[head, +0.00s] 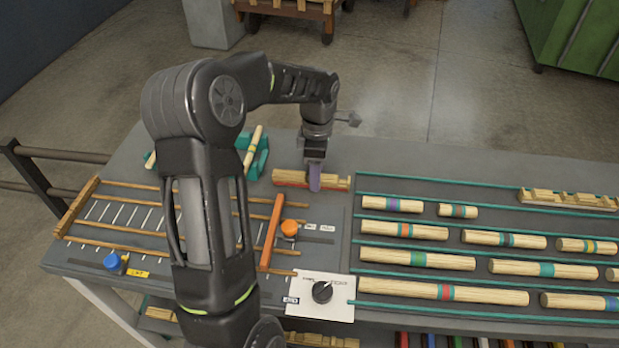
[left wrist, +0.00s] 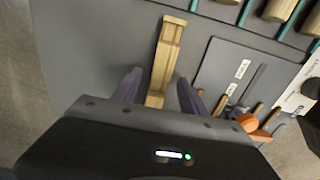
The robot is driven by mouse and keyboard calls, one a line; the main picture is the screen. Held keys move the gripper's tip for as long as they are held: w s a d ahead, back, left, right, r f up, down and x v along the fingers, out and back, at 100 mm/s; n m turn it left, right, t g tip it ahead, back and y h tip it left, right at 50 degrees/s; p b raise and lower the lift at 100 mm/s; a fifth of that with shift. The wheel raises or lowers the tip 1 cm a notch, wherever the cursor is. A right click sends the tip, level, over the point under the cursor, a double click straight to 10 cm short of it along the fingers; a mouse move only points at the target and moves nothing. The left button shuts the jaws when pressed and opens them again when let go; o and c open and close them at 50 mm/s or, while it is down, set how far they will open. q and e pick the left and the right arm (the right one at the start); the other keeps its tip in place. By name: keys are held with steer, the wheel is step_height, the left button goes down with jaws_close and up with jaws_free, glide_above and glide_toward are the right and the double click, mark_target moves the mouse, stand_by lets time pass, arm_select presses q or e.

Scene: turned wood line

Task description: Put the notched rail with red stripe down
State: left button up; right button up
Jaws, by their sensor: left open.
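The notched rail with red stripe (head: 291,178) is a short pale wooden bar with notches. It appears to lie on the grey bench top, behind the board with the orange knob, and a thin red line shows along its near lower edge in the head view. My left gripper (head: 315,182) points down at it, and a purple finger hides part of its middle. In the left wrist view the rail (left wrist: 166,55) runs away from me, its near end between the two spread fingers of the left gripper (left wrist: 160,92), with gaps on both sides. My right gripper is not in view.
Turned rods (head: 403,230) lie in rows between green rails at the right. Another notched rail (head: 568,200) lies at the back right. A teal holder (head: 262,163) with rods stands left of the rail. An orange knob (head: 290,228) and a dial panel (head: 338,305) are nearer.

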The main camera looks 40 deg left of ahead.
arm_select(q)
steer(key=shift+f, duration=0.65)
steer(key=shift+c, duration=0.3)
jaws_close()
